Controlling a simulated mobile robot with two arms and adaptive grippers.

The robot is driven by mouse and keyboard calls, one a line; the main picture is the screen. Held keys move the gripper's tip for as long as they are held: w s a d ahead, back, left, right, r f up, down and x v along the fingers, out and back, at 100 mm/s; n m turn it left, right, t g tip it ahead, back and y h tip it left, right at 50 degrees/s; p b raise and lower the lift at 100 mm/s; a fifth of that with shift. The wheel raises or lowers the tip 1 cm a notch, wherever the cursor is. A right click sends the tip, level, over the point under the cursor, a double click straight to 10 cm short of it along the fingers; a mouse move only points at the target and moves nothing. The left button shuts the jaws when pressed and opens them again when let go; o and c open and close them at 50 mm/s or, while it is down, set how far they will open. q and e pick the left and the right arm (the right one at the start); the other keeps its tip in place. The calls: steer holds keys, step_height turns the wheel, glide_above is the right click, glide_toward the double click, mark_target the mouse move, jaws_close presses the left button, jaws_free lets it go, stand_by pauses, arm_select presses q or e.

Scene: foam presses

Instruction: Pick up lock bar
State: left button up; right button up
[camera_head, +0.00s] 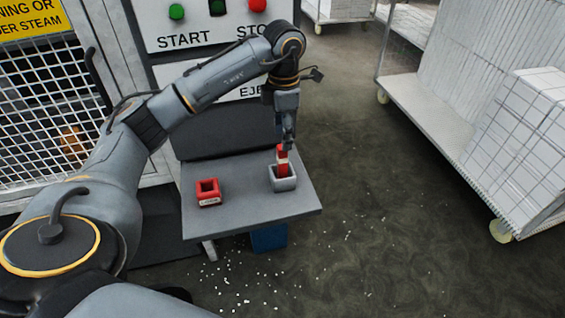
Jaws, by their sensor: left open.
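The lock bar (283,166), a red upright piece with a pale band, stands in a small grey square holder (284,184) on the right part of a grey shelf. My left gripper (287,146) points straight down at the bar's top, with its fingers open around or just above it. The fingertips are small here, and I cannot tell whether they touch the bar. The lower end of the bar is hidden inside the holder. My right gripper is not in view.
A red square holder (208,199) sits empty on the left of the grey shelf (245,212). Behind is a panel with START and STOP buttons (258,6). A mesh guard (45,120) is at left. A wheeled cart with white blocks (440,135) stands right, with clear floor between.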

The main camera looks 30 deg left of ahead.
mark_target(282, 159)
arm_select(q)
step_height(282, 159, down, 3)
steer(key=shift+s+f+p, duration=0.1)
steer(key=shift+p, duration=0.2)
steer(key=shift+s+f+p, duration=0.1)
steer(key=shift+f+p, duration=0.3)
steer(key=shift+p, duration=0.1)
steer(key=f, duration=0.1)
steer(key=f+p, duration=0.1)
steer(key=f, duration=0.1)
steer(key=shift+s+d+f+p, duration=0.1)
steer(key=shift+s+f+p, duration=0.2)
steer(key=shift+p, duration=0.1)
steer(key=shift+f, duration=0.45)
steer(key=shift+w, duration=0.1)
jaws_close()
